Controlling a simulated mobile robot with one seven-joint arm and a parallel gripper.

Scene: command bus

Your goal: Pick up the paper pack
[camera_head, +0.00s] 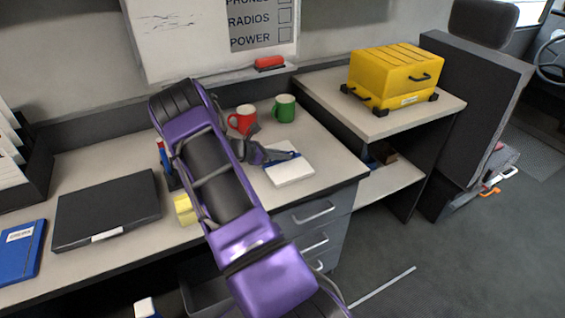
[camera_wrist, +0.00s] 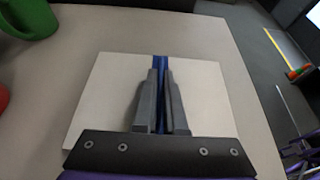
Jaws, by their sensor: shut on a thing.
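The paper pack (camera_head: 293,171) is a flat white block on the desk's right part, near its front edge. A narrow blue strip runs across its top. In the wrist view the pack (camera_wrist: 108,88) fills the middle below the jaws. My gripper (camera_head: 291,155) reaches it from the left, and its two fingers (camera_wrist: 160,76) are closed on the blue strip at the pack's middle. The fingers and the palm hide part of the pack. I cannot tell whether its underside is clear of the desk.
A red mug (camera_head: 241,120) and a green mug (camera_head: 284,108) stand behind the pack. A yellow case (camera_head: 395,75) sits on the side shelf at right. A black closed laptop-like slab (camera_head: 105,210) and a blue folder (camera_head: 20,252) lie at left. A yellow block (camera_head: 184,209) stands by my arm.

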